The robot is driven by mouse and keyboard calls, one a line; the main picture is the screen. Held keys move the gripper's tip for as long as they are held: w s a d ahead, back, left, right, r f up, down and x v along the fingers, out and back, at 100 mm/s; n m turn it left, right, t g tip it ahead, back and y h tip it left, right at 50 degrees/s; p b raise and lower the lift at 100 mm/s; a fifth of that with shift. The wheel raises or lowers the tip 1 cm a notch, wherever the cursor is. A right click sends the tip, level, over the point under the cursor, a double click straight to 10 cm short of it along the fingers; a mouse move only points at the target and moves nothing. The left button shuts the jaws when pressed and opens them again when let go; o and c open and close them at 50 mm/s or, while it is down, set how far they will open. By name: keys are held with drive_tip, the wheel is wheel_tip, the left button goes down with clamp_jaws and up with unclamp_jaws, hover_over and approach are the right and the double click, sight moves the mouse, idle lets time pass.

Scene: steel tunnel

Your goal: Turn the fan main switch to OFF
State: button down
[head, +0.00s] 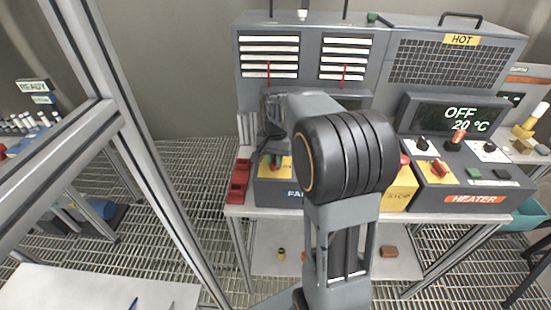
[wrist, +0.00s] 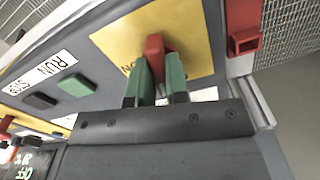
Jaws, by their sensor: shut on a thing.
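The fan main switch has a red handle (wrist: 154,48) on a yellow plate (wrist: 118,40) in the wrist view. My gripper (wrist: 158,70) has its two green fingers closed on this handle, one on each side. Letters of an ON mark show upside down beside the left finger; an OFF mark is not seen. In the head view my gripper (head: 275,163) is at the fan box (head: 268,193), whose FAN label is partly covered by my arm. The handle's exact angle is hard to tell.
The fan box also bears a green button (wrist: 76,86) and a black button (wrist: 41,102) near RUN and STOP labels. A red bracket (head: 239,178) is beside the box. The heater panel (head: 459,170) reads OFF, 20 °C. A metal frame post (head: 150,170) rises at left.

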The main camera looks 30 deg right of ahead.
drive_tip(key=shift+n, duration=1.5)
drive_tip(key=c, duration=1.1)
unclamp_jaws()
wheel_tip(320, 180, up, 14)
drive_tip(key=shift+f+b, duration=0.1)
drive_tip(key=shift+b, duration=0.2)
